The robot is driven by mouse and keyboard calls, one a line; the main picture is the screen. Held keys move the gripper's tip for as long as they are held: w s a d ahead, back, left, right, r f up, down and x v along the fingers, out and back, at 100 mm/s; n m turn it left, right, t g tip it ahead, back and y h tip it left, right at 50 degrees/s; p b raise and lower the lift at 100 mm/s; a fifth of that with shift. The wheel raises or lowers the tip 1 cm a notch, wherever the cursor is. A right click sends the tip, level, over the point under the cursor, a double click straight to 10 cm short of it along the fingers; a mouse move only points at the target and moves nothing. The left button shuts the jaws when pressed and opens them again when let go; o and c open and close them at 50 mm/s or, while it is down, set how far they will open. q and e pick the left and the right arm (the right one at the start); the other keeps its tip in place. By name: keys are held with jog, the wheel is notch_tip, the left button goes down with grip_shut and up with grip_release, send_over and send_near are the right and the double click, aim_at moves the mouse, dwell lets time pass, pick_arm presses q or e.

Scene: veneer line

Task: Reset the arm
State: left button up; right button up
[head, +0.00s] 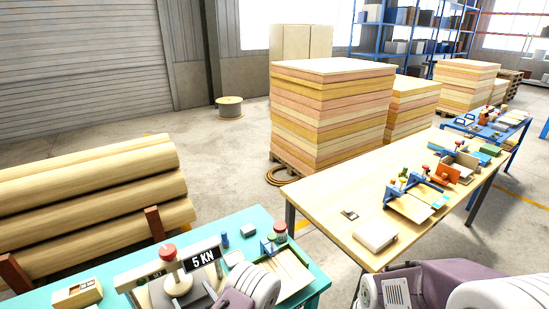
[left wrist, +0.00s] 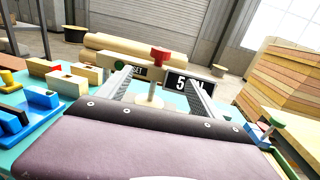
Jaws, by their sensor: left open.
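A red-topped knob (head: 168,252) on a pale post stands on the teal bench (head: 315,270), beside a black "5 KN" sign (head: 202,258). In the left wrist view the red knob (left wrist: 159,53) shows just beyond and between my fingertips, with the sign (left wrist: 188,82) to its right. A second label (left wrist: 139,71), partly hidden and ending in "SET", sits next to a green button (left wrist: 120,65). My left gripper (left wrist: 158,82) is open, with nothing visibly held between its fingers. Contact with the post cannot be told. My right gripper does not show; only my right arm does.
Wooden blocks (left wrist: 89,74) and blue fixtures (left wrist: 42,99) stand left on the bench. A small clamp fixture (head: 270,243) stands right of the sign. Logs (head: 90,200) lie behind. A wooden table (head: 340,222) with tools and veneer stacks (head: 330,110) are to the right.

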pick_arm(q)
jog(key=w+a+r+n+g+y+b, duration=0.2)
jog(key=w+a+r+n+y+b, duration=0.1)
jog(key=a+r+n, duration=0.25)
jog(key=s+a+r+n+g+y+b, duration=0.2)
jog(key=s+a+r+n+g+y, duration=0.15)
jog(key=s+a+n+g, duration=0.4)
jog(key=s+f+n+g+h+b, duration=0.3)
jog(key=s+n+g+h, duration=0.2)
jog(key=s+n+g, duration=0.5)
jog(key=s+d+f+n+t+h, duration=0.3)
jog(key=s+d+f+h, duration=0.3)
jog(key=d+f+h, duration=0.25)
jog(key=w+d+n+t+h, duration=0.2)
jog(key=w+d+t+h, duration=0.2)
jog(key=d, duration=0.6)
jog(key=shift+w+f+h, duration=0.4)
jog(key=shift+w, duration=0.9)
